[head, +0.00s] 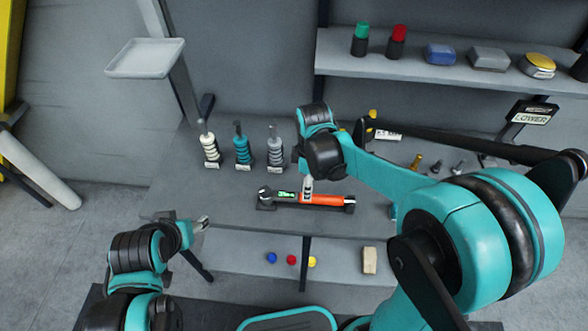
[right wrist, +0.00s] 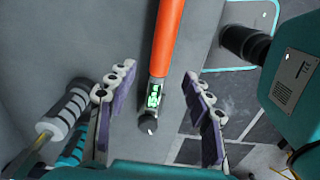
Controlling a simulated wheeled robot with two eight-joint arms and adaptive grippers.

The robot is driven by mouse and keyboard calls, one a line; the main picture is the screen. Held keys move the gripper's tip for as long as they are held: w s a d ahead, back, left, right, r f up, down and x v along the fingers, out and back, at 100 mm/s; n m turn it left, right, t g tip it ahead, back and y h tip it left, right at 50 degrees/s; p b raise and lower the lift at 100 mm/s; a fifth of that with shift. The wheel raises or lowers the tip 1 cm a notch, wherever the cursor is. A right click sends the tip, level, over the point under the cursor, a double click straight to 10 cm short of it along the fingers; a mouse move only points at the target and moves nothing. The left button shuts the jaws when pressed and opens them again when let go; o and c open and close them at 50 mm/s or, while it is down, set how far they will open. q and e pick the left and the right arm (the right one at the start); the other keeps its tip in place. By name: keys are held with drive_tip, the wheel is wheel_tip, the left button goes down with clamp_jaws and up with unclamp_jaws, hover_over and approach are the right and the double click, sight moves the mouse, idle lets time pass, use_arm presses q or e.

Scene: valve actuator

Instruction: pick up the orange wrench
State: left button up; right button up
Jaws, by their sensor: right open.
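The orange wrench (head: 322,199) lies lengthwise on the grey workbench, with an orange handle, a green display and a dark jaw end at its left. My right gripper (head: 307,187) is over the wrench's middle, coming from above. In the right wrist view, the wrench (right wrist: 168,35) runs between the two spread fingers of my right gripper (right wrist: 157,78), with a visible gap on each side. I cannot tell the exact height of the fingers over it. My left gripper (head: 197,224) is off the bench's left front side, with nothing visible in it; its fingers are too small to judge.
Several bolts (head: 436,167) lie at the right, partly behind my right arm. A back shelf (head: 350,65) and a lower shelf (head: 235,258) hold small items.

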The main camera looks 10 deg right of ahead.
wheel_tip(320, 180, down, 8)
drive_tip(key=b, duration=0.3)
drive_tip(key=shift+a+r, duration=0.1)
clamp_jaws()
